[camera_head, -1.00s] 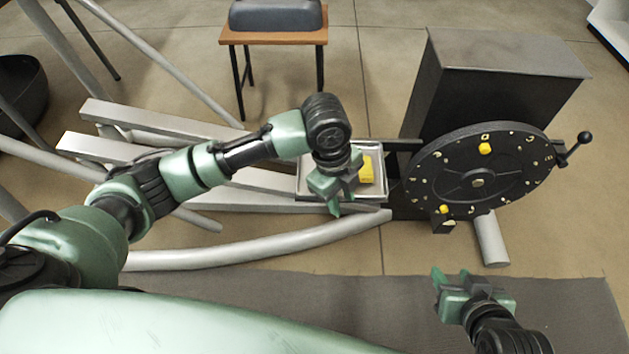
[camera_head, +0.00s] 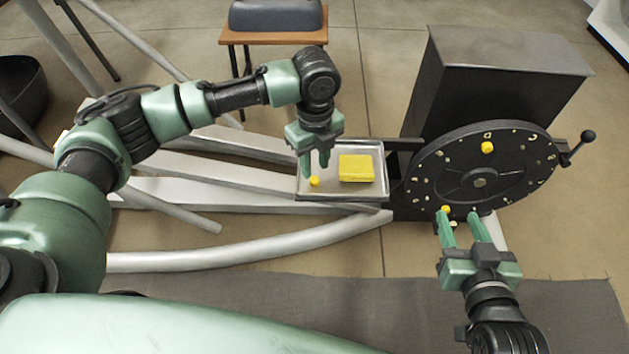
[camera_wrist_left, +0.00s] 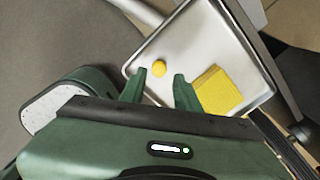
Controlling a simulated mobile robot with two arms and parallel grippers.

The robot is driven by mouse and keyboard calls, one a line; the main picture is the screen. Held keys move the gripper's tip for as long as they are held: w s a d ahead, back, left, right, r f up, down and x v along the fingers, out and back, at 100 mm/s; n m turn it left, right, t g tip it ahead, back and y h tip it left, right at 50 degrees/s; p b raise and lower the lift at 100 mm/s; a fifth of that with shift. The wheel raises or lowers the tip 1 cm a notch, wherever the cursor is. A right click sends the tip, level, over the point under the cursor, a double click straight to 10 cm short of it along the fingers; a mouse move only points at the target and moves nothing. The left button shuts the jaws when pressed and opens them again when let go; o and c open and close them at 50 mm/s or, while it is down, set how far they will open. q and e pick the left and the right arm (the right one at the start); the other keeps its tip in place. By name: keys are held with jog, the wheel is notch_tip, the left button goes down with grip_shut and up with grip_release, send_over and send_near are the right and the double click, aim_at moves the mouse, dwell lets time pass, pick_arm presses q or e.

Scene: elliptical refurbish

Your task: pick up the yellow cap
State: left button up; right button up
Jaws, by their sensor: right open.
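A small round yellow cap (camera_head: 314,181) lies in the metal tray (camera_head: 340,197), near its left front. It also shows in the left wrist view (camera_wrist_left: 158,68). My left gripper (camera_head: 314,171) is open and points down over the tray, its fingertips close to the cap. In the left wrist view the cap appears just beyond the gap between the fingers (camera_wrist_left: 160,77); contact is not visible. Two more yellow caps sit on the black disc, one high (camera_head: 487,147) and one low (camera_head: 445,209). My right gripper (camera_head: 462,218) is open below the disc, its left fingertip near the lower cap.
A yellow rectangular block (camera_head: 356,168) lies in the tray to the right of the cap. The black disc (camera_head: 450,178) with a crank handle (camera_head: 587,136) stands right of the tray. Pale frame bars (camera_head: 160,205) run to the left. A wooden stool (camera_head: 275,38) stands behind.

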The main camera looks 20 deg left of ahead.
aim_at(314, 178)
pick_arm(q)
notch_tip(314, 178, down, 4)
jog(key=shift+a+r+b, duration=0.1)
jog(key=shift+a+b, duration=0.05)
jog(key=shift+b, duration=0.65)
grip_shut()
pick_arm(e)
notch_tip(314, 178, up, 9)
jog(key=w+a+t+y, duration=0.1)
jog(key=t, duration=0.4)
jog(key=shift+w+a+f+y, duration=0.15)
jog(key=shift+w+a+y, duration=0.15)
jog(key=shift+w+a, duration=0.1)
